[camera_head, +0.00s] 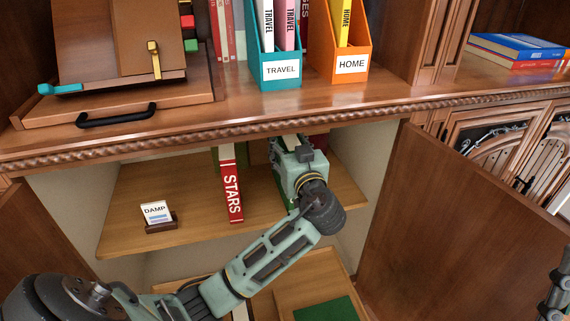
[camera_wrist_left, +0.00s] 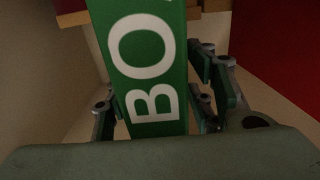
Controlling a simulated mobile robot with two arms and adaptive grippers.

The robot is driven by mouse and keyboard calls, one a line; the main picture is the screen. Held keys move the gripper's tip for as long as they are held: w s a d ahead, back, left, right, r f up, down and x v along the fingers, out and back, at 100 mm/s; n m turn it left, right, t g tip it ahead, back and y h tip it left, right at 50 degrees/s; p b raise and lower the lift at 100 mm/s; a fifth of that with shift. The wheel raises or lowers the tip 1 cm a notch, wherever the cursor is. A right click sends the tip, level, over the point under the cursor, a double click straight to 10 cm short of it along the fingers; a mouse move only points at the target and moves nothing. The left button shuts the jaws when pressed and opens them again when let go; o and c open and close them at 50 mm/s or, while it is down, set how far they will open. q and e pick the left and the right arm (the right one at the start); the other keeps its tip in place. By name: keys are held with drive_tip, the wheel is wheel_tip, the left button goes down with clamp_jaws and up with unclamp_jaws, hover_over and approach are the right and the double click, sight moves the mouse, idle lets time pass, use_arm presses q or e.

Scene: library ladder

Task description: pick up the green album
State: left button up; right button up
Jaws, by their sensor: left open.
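The green album (camera_wrist_left: 150,60) stands upright in the left wrist view, its spine facing me with the white letters "BO" showing; the rest of the lettering is cut off. My left gripper (camera_head: 290,155) reaches into the open cabinet, right of the red "STARS" book (camera_head: 232,190). It is open, with one finger on each side of the green spine in the wrist view. I cannot tell whether the fingers touch it. In the head view the gripper hides most of the album. A part of my right arm shows at the right edge.
A "DAMP" card on a small stand (camera_head: 158,216) sits left on the shelf (camera_head: 120,215). An open door (camera_head: 460,230) stands at the right. Teal (camera_head: 280,70) and orange (camera_head: 345,65) file boxes stand on the counter above. A green item (camera_head: 325,310) lies below.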

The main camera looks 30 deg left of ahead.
use_arm(q)
clamp_jaws()
idle(0.5)
drive_tip(key=shift+r, duration=0.1)
